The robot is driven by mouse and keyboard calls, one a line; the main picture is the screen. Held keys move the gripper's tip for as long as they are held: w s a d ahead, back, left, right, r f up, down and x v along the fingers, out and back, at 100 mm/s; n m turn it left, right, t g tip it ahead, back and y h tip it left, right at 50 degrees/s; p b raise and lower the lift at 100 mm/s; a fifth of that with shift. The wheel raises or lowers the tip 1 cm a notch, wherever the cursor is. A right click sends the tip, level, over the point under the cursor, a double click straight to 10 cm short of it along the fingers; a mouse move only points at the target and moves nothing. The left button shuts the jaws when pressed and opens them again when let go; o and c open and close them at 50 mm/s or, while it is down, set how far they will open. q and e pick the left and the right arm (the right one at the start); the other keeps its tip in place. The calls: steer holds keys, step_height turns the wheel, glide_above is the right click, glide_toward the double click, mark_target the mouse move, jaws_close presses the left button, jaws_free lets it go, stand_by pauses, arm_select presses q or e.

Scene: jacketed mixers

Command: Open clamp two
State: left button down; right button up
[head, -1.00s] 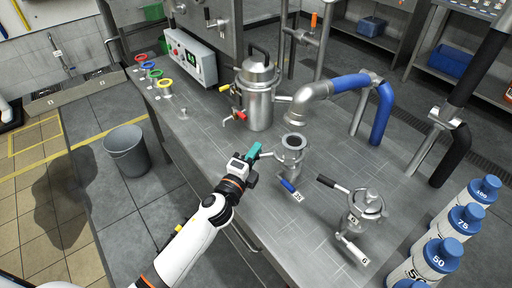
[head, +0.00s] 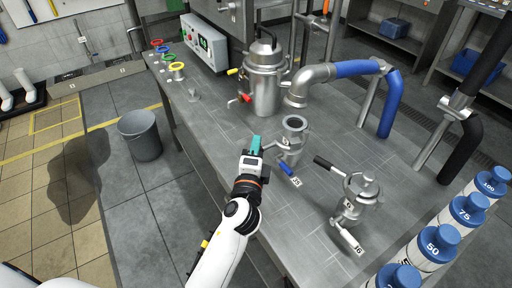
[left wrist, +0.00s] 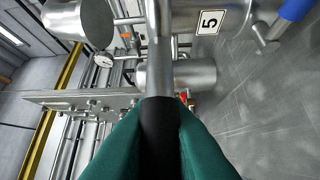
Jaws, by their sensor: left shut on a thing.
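My left gripper (head: 256,143) has teal fingers and is at the left side of a small steel vessel (head: 291,143) with an open round top. In the left wrist view the fingers (left wrist: 160,135) are shut on a black-gripped lever (left wrist: 160,118), whose metal rod runs away from me. A "5" label (left wrist: 208,22) shows on a steel body near it. The vessel also has a blue handle (head: 286,169) low at its front. I cannot read a label naming clamp two. My right gripper is not in view.
A second lidded vessel (head: 357,197) with a black handle (head: 323,162) and a white one (head: 350,240) stands to the right. A large steel pot (head: 262,85) and a blue-sleeved pipe (head: 352,69) are behind. Numbered bottles (head: 437,246) line the right. A grey bin (head: 141,135) stands left.

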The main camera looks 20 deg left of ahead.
arm_select(q)
steer(key=c, duration=1.4)
jaws_free()
steer(key=shift+w, duration=0.1)
steer(key=shift+c, duration=0.2)
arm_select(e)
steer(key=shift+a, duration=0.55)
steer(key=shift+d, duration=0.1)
